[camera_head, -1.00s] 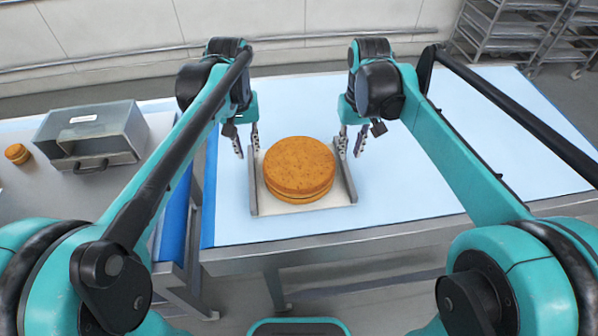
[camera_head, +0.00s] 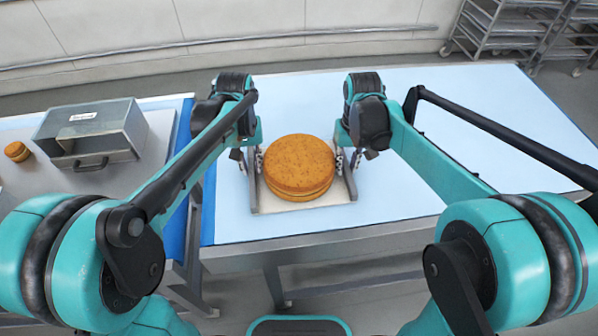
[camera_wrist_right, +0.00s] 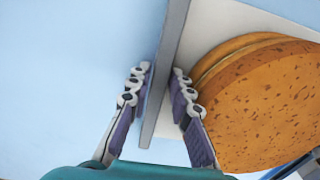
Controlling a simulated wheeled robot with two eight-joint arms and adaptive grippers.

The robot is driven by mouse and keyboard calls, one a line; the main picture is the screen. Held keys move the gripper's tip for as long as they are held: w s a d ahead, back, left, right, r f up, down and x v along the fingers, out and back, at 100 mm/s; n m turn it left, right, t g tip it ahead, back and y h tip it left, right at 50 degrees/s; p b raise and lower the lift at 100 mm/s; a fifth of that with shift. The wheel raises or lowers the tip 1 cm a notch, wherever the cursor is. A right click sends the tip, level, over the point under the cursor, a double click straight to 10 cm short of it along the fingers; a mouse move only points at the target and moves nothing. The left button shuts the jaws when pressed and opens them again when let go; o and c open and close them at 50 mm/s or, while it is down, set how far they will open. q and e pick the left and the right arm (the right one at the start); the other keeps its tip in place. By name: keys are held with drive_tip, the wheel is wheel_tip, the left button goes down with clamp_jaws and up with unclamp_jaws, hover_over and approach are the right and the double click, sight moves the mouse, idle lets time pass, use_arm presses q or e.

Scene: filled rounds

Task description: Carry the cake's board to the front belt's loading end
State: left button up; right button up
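The round orange-brown layered cake (camera_head: 298,163) rests on a pale square board (camera_head: 297,206) with raised grey rails at its left and right sides. The board lies on the light blue table. My left gripper (camera_head: 250,160) is at the left rail, its fingers apart on either side of it. My right gripper (camera_head: 347,160) is at the right rail. In the right wrist view, the right gripper (camera_wrist_right: 158,92) is open, with the rail (camera_wrist_right: 167,65) between its fingers and gaps beside it. The cake (camera_wrist_right: 265,100) is close to one finger there.
The light blue tabletop (camera_head: 440,110) is clear to the right and behind. A left table holds a grey metal box (camera_head: 92,133) with a handle and a small round cake (camera_head: 17,151). A gap separates the tables. Metal racks (camera_head: 515,30) stand at the back right.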

use_arm(q)
clamp_jaws()
use_arm(e)
clamp_jaws()
use_arm(q)
drive_tip(key=shift+r, duration=0.15)
use_arm(e)
drive_tip(key=shift+r, duration=0.15)
